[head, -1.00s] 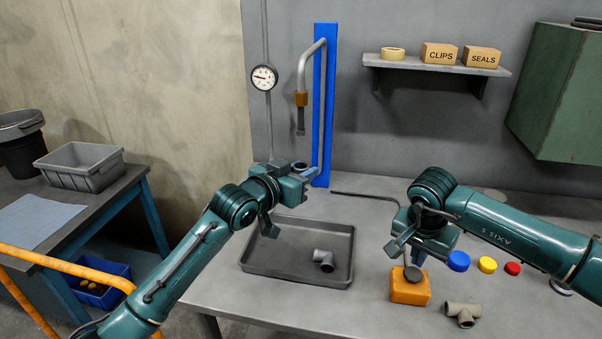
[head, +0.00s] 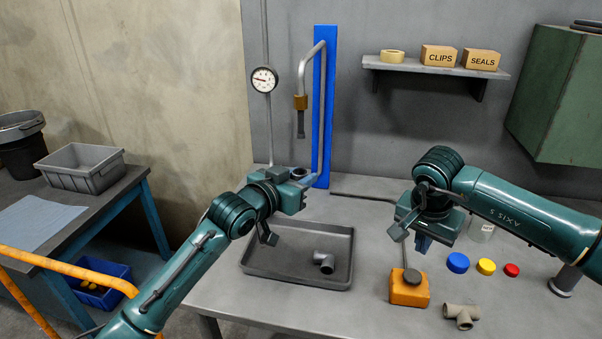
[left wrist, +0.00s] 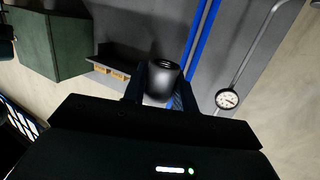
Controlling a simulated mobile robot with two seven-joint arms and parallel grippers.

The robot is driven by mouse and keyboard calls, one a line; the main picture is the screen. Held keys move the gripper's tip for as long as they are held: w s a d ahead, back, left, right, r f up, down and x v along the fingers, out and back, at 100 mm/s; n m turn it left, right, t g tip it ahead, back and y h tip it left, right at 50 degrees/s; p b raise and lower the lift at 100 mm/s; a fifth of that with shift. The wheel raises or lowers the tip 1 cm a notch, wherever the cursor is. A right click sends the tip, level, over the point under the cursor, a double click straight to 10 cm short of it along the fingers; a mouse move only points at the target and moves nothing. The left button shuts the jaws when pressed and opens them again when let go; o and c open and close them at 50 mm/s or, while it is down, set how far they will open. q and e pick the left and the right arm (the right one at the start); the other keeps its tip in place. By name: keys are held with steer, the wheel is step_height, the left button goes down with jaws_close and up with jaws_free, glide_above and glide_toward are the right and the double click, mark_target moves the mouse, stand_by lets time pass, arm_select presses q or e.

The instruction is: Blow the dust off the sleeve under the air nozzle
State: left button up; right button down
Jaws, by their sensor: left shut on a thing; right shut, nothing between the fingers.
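The sleeve (head: 299,173) is a short dark grey tube, mostly hidden by my left gripper (head: 304,181) in the head view. The left wrist view shows the sleeve (left wrist: 162,80) held between the fingers, its open end visible. Dust on it cannot be made out. The air nozzle (head: 301,124) hangs from a bent grey pipe and appears above the sleeve in the head view, with a gap; their depth alignment is unclear. My right gripper (head: 423,243) is shut and empty, above and behind an orange can (head: 409,291) with a dark cap and thin spout.
A dark tray (head: 268,280) holds a grey pipe fitting (head: 324,262). Another tee fitting (head: 461,315) and blue (head: 458,262), yellow (head: 486,266) and red (head: 512,270) caps lie at right. A clear jar (head: 482,230) stands behind the right arm. A gauge (head: 264,79) hangs left of the nozzle.

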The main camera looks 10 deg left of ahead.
arm_select(q)
steer(key=s+p, duration=0.4)
steer(key=s, duration=0.5)
stand_by(0.8)
